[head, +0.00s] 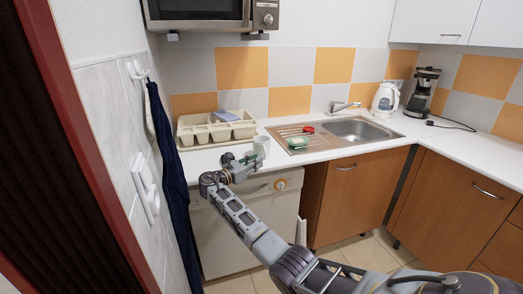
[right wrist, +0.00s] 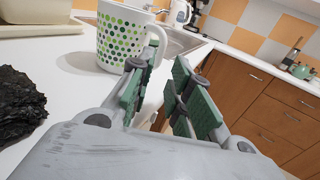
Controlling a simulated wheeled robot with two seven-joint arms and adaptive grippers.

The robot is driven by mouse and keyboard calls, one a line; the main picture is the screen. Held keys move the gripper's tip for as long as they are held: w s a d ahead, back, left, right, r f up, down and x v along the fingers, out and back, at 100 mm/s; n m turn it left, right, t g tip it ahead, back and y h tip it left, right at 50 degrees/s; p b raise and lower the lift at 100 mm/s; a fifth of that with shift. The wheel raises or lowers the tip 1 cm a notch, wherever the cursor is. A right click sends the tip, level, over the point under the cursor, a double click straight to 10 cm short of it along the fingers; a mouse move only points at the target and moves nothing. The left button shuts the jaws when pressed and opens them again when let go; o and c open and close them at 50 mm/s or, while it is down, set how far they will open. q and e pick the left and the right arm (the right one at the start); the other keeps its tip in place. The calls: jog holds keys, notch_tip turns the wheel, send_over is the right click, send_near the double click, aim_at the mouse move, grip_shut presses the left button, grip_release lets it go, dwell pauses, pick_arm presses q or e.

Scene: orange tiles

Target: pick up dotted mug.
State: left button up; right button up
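The dotted mug (right wrist: 122,38) is white with green and dark dots and stands upright on the white counter. Its handle faces the gripper in the right wrist view. In the head view the mug (head: 262,144) stands left of the sink, partly behind my gripper. My right gripper (head: 246,162) is at the counter's front edge, close to the mug. In the right wrist view its green-padded fingers (right wrist: 165,80) are apart with nothing between them. The left finger overlaps the view of the handle; I cannot tell whether they touch. My left gripper is not in view.
A beige dish rack (head: 216,130) stands behind and left of the mug. A sink (head: 355,129) is to the right, with a green sponge (head: 298,143) and a red item (head: 308,129) on its drainboard. A kettle (head: 385,99) and coffee maker (head: 422,93) stand farther right.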

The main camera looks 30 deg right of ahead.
aim_at(262, 150)
jog(key=shift+w+d, duration=0.15)
jog(key=shift+d, duration=0.35)
jog(key=x, duration=0.2)
jog(key=shift+w+d+r+b, duration=0.1)
jog(key=shift+w+d+b, duration=0.05)
jog(key=shift+d+b, duration=0.2)
jog(key=shift+w+d, duration=0.2)
jog(key=shift+d, duration=0.5)
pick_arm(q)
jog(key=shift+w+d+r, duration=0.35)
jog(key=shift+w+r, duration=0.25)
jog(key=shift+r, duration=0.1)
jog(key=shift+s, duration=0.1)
pick_arm(e)
grip_shut()
jog(key=shift+r, duration=0.1)
